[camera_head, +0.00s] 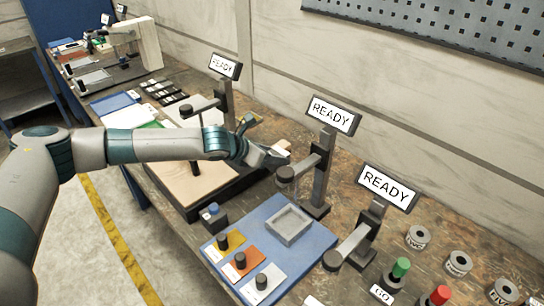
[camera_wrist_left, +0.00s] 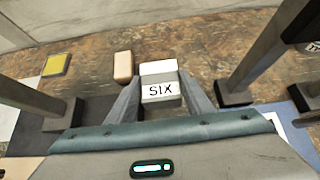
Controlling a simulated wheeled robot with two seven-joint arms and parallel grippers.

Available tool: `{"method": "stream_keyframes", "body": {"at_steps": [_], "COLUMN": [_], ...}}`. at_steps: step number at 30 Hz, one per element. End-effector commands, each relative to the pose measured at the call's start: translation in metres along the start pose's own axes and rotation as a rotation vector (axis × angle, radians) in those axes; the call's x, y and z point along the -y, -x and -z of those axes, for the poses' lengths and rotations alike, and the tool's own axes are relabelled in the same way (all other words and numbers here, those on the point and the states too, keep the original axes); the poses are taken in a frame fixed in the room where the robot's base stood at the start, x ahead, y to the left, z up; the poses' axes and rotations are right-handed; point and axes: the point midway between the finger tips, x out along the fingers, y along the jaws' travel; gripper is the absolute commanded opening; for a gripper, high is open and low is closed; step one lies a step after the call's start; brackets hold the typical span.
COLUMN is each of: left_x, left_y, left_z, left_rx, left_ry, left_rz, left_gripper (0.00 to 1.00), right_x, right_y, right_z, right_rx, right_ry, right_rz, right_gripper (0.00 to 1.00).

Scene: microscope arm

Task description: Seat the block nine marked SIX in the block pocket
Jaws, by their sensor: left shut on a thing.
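The block marked SIX (camera_wrist_left: 160,90) is pale on top, with black letters on a white face. In the left wrist view it sits between the two fingers of my left gripper (camera_wrist_left: 161,98), which is shut on it. In the head view my left gripper (camera_head: 268,160) is over the far part of the bench, beyond the dark-edged board; the block is hard to make out there. The block pocket (camera_head: 289,224) looks like a square grey frame, empty, on a blue mat, nearer than the gripper and slightly right of it. My right gripper is not in view.
Another READY post (camera_head: 386,187) stands right of the blue mat (camera_head: 317,236). Small knobbed plates (camera_head: 240,262) line the mat's front. A tan block (camera_wrist_left: 124,66) lies beside the held block.

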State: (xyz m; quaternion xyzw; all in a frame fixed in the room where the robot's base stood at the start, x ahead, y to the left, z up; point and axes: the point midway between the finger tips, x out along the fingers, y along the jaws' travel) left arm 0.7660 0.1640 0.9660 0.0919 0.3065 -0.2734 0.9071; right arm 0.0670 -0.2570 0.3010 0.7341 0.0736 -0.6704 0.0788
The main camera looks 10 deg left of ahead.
Motion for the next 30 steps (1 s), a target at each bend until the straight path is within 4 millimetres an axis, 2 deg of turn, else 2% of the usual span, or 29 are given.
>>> {"method": "stream_keyframes", "body": {"at_steps": [1,14,20,26,30], "left_x": [0.000,0.001,0.007,0.020,0.030], "left_y": [0.001,0.002,0.008,0.027,0.050], "left_z": [-0.005,-0.005,-0.009,-0.022,-0.033], "left_rx": [0.008,0.008,0.009,0.011,0.011], "left_ry": [-0.001,0.000,0.011,0.043,0.079], "left_rz": [0.001,0.000,-0.014,-0.056,-0.105], "left_gripper": [0.00,0.00,0.00,0.00,0.00], "right_x": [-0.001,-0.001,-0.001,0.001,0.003], "right_y": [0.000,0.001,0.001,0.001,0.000], "right_z": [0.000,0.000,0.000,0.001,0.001], "right_rx": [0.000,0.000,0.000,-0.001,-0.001], "right_ry": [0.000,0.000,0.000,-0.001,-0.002], "right_rz": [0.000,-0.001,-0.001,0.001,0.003], "right_gripper": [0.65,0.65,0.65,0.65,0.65]}}
